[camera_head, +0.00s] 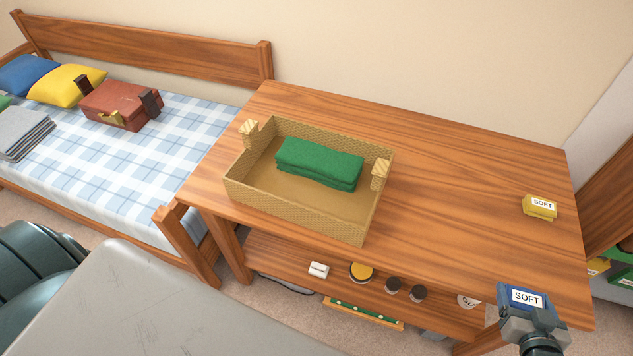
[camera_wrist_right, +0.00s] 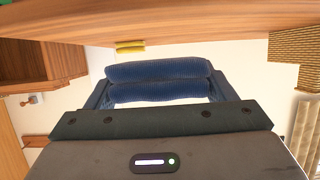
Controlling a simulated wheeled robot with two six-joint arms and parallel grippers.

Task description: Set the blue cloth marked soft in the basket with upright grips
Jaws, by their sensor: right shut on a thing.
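The blue cloth (camera_head: 515,298) with a white SOFT label is held in my right gripper (camera_head: 522,310) at the lower right of the head view, by the table's front right corner. In the right wrist view the folded blue cloth (camera_wrist_right: 158,82) sits between the two fingers, and the right gripper (camera_wrist_right: 160,98) is shut on it. The woven basket (camera_head: 300,215) with two upright grips stands on the left part of the wooden table. A folded green cloth (camera_head: 320,164) lies in it, toward the back. My left gripper is not in view.
A yellow cloth (camera_head: 540,207) marked SOFT lies on the right of the table (camera_head: 455,180). The tabletop between it and the basket is clear. A lower shelf (camera_head: 290,257) holds jars and small items. A bed (camera_head: 190,125) with cushions and a red case (camera_head: 121,104) is at the left.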

